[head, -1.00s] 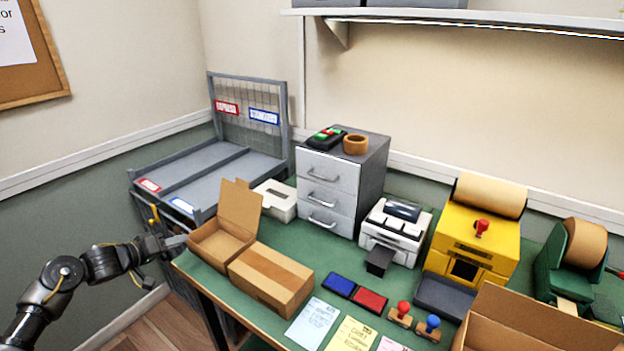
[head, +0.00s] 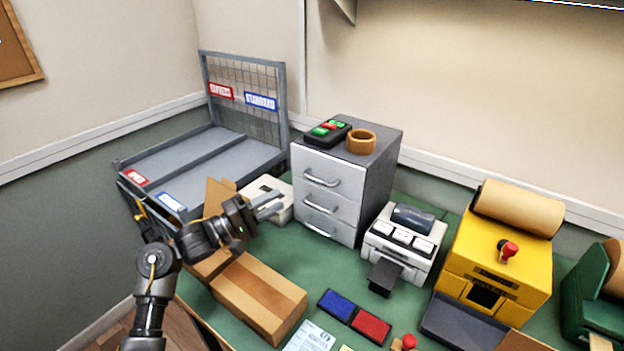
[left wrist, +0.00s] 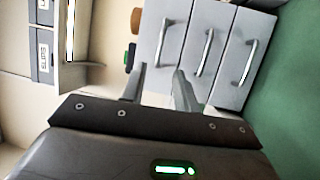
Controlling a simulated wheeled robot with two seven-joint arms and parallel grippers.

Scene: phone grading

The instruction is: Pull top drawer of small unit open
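The small unit (head: 375,190) is a grey cabinet with three light drawers, standing on the green table. Its top drawer (head: 328,167) is shut and has a metal bar handle (head: 322,179). My left gripper (head: 270,204) is left of the unit, in front of the drawer fronts and apart from them. In the left wrist view, turned sideways, the top drawer's handle (left wrist: 164,42) lies beyond my spread, empty fingers (left wrist: 160,84). The two lower drawers are also shut. My right gripper is out of view.
A black device with coloured buttons (head: 328,131) and a tape roll (head: 361,142) sit on the unit. A white printer (head: 402,243) stands to its right. A cardboard box (head: 262,296) lies below my left gripper. A grey rack (head: 208,160) stands behind left.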

